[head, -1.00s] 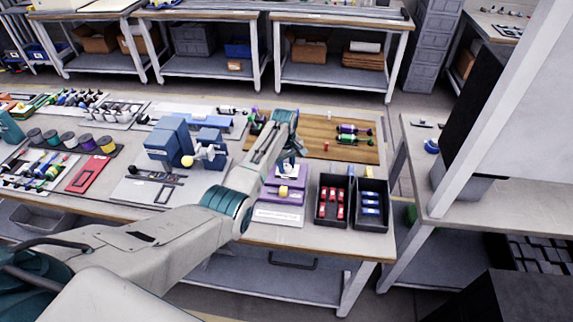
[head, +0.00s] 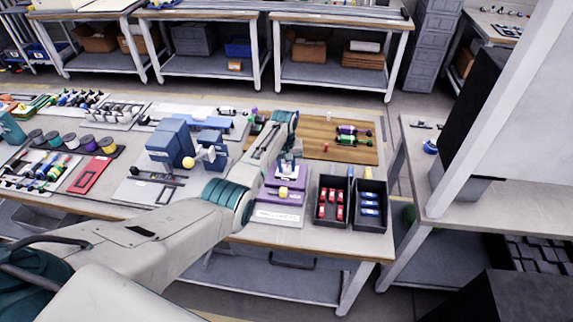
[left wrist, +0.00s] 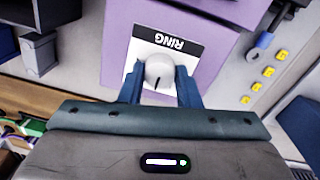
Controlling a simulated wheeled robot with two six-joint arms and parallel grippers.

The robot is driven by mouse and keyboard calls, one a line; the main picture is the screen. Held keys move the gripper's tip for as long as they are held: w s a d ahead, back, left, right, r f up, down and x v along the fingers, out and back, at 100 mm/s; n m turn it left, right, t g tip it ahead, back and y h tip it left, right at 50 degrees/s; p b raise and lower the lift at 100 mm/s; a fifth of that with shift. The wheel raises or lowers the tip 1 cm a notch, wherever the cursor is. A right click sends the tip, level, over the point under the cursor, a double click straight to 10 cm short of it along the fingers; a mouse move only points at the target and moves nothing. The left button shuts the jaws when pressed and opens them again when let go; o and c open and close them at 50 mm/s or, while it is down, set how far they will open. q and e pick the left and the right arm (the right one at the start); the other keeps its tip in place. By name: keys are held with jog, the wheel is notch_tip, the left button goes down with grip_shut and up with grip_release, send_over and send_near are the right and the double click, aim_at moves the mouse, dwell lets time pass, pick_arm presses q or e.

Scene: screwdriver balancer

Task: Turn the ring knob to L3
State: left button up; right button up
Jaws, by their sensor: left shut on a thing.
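I cannot read any level marks. My right gripper is not in view.
Two black bins with red parts (head: 318,213) and blue parts (head: 385,222) stand just right of the purple block. A wooden board (head: 315,151) with bottle-like items lies behind. A blue machine with a yellow ball (head: 189,162) stands to the left.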

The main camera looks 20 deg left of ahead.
aim_at(285, 167)
pick_arm(q)
jog(key=m, duration=0.5)
jog(key=shift+w+r+m, duration=0.1)
jog(key=shift+m, duration=0.2)
dwell(0.5)
jog(key=o, duration=1)
jog(key=r, duration=0.3)
jog(key=r+b, duration=0.1)
jog(key=r, duration=0.6)
jog(key=shift+a+r+b, duration=0.25)
jog(key=shift+r+b, duration=0.05)
jog(key=shift+r, duration=0.05)
